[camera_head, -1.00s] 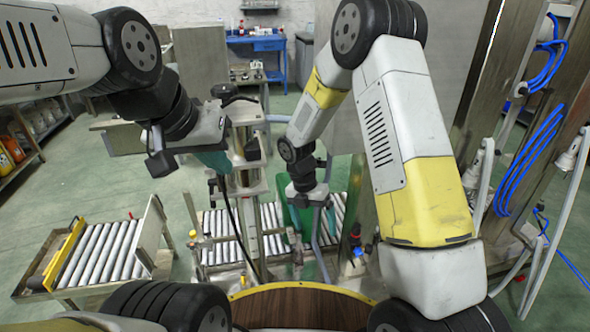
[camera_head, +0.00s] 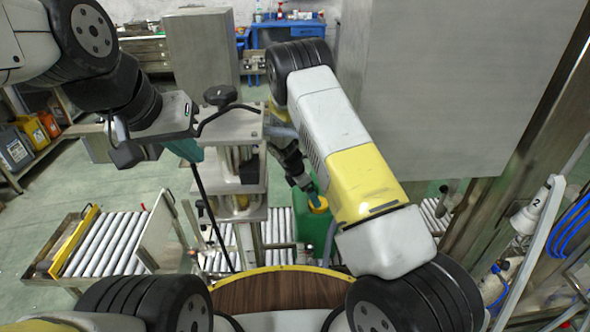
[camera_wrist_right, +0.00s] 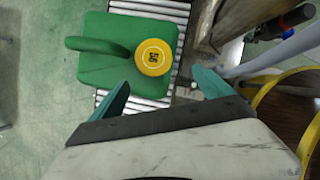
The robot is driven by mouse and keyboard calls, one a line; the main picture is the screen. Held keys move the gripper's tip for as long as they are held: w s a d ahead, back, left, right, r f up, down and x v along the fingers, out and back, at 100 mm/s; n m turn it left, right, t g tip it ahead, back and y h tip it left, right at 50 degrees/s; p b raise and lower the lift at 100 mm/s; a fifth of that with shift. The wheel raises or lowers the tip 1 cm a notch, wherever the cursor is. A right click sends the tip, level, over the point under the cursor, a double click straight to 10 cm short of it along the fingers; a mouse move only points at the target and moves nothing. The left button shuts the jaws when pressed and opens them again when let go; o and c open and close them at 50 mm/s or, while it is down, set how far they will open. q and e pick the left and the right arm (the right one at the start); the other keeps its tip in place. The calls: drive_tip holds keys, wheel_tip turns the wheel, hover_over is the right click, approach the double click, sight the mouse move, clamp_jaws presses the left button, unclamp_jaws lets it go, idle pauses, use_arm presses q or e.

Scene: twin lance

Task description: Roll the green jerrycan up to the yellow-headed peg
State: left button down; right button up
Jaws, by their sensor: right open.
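The green jerrycan (camera_head: 311,232) stands on the roller conveyor beyond my body, partly hidden by my right arm in the head view. In the right wrist view the jerrycan (camera_wrist_right: 112,62) shows from above, with a green handle and a yellow cap (camera_wrist_right: 153,57) with dark marking. My right gripper (camera_wrist_right: 162,92) is open and empty, its teal fingers over the can's near edge.
The roller conveyor (camera_head: 277,228) runs behind the metal stand (camera_head: 238,165). A dark hose or rod hangs down in front of it. A separate roller section (camera_head: 103,243) with an upright plate stands at the left. A round wooden top (camera_head: 275,292) is near me.

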sight(314, 214)
drive_tip(key=shift+w+d+f, duration=0.15)
drive_tip(key=shift+w+f, duration=0.25)
drive_tip(key=shift+w, duration=0.15)
drive_tip(key=x, duration=0.7)
